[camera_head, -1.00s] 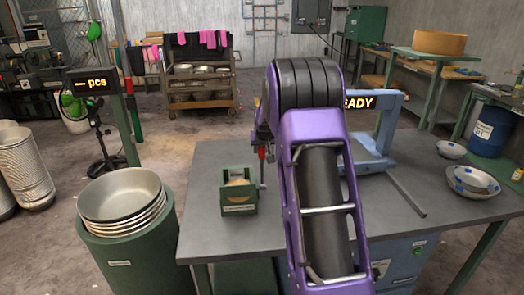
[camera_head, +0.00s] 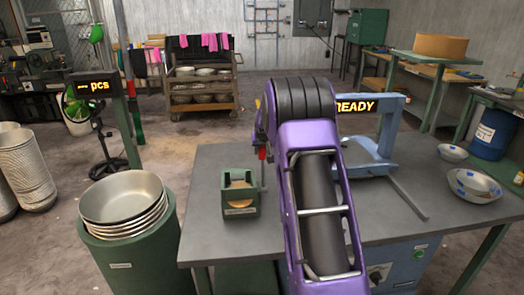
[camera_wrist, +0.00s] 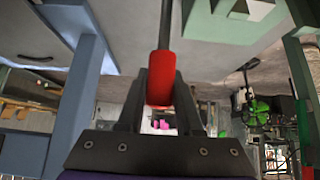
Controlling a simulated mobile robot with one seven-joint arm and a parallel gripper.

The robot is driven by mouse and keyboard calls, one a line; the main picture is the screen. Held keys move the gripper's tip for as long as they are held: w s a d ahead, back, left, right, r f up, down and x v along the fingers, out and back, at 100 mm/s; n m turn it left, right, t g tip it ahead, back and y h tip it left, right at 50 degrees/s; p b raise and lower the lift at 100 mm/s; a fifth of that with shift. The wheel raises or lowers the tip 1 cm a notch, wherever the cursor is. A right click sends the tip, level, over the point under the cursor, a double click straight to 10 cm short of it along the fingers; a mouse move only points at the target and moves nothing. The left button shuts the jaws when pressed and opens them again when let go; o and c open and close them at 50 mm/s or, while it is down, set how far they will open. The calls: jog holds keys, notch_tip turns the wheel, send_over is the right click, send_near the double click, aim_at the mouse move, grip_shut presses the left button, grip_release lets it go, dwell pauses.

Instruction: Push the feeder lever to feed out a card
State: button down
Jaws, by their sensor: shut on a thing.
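The feeder lever (camera_wrist: 161,75) shows in the wrist view as a red grip on a dark rod. My gripper (camera_wrist: 160,90) is shut on the red grip, with one finger on each side of it. In the head view a small red part of the lever (camera_head: 262,153) shows just left of my purple arm, which hides most of my gripper. A green box (camera_head: 240,208) with a tan piece in its front opening stands on the grey table to the left of the lever. I cannot make out a card.
A blue frame (camera_head: 384,146) with a lit READY sign stands on the grey table (camera_head: 215,160), right of my arm. Bowls (camera_head: 474,187) lie at the table's right end. Stacked metal bowls (camera_head: 122,197) sit on a green drum at left.

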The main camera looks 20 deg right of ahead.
aim_at(263, 154)
jog(key=shift+s+a+b, duration=0.15)
jog(key=shift+s+b, duration=0.25)
jog(key=shift+s, duration=0.15)
jog(key=shift+s+a+r+b, duration=0.15)
jog(key=shift+s+r+b, duration=0.05)
jog(key=shift+s, duration=0.3)
jog(key=shift+s+a+r+b, duration=0.15)
jog(key=shift+s, duration=0.45)
jog(key=shift+s+a+f+b, duration=0.1)
jog(key=shift+s+f+b, duration=0.05)
jog(key=shift+s+b, duration=0.25)
jog(key=shift+s+a+b, duration=0.2)
jog(key=shift+s+b, duration=0.1)
jog(key=shift+s, duration=0.3)
jog(key=shift+s+a+b, duration=0.2)
jog(key=shift+s+b, duration=0.1)
jog(key=shift+s, duration=0.3)
